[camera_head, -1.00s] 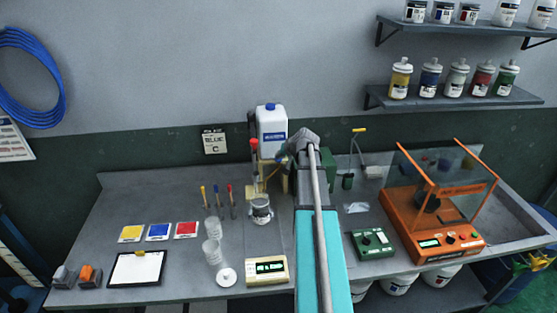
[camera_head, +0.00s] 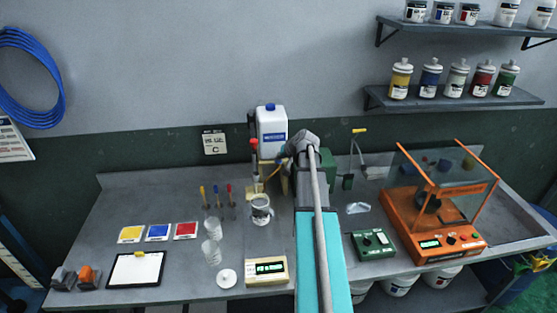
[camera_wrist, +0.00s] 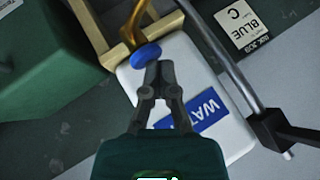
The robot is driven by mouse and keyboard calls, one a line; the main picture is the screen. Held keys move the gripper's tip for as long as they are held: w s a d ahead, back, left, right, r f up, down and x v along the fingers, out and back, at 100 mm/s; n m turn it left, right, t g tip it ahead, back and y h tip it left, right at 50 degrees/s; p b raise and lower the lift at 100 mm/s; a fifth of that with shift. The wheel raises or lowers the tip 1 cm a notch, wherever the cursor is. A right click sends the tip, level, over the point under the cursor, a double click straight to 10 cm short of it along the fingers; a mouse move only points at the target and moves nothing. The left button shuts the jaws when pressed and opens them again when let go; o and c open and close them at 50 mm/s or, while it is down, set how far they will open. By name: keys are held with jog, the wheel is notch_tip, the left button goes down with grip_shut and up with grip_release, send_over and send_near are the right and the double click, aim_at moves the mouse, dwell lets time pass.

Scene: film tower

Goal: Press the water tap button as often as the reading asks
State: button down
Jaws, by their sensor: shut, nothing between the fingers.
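The white water canister (camera_head: 272,132) with a blue label stands on a wooden stand at the back of the bench. In the wrist view the canister (camera_wrist: 195,100) appears tilted and upside down, beside a brass tap (camera_wrist: 137,20). A blue oval button (camera_wrist: 146,54) sits by the tap. My gripper (camera_wrist: 160,68) is shut and empty, its tips right by the button; I cannot tell whether they touch. A clear cup (camera_head: 261,211) stands in front of the stand. The digital readout (camera_head: 267,268) is lit green, but its digits are too small to read.
A sign (camera_head: 215,142) hangs on the wall left of the canister; it reads BLUE C in the wrist view. A green box (camera_wrist: 45,65) stands beside the stand. An orange device (camera_head: 432,215) is at right.

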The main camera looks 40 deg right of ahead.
jog(key=shift+r, duration=0.15)
jog(key=shift+r+p, duration=0.9)
jog(key=shift+p, duration=0.1)
jog(key=shift+r+p, duration=2.5)
notch_tip(320, 180, up, 4)
jog(key=p, duration=0.3)
jog(key=shift+f+p, duration=0.1)
jog(key=shift+p, duration=0.3)
jog(key=shift+f, duration=0.2)
notch_tip(320, 180, down, 8)
jog(key=b, duration=0.9)
jog(key=shift+f, duration=0.25)
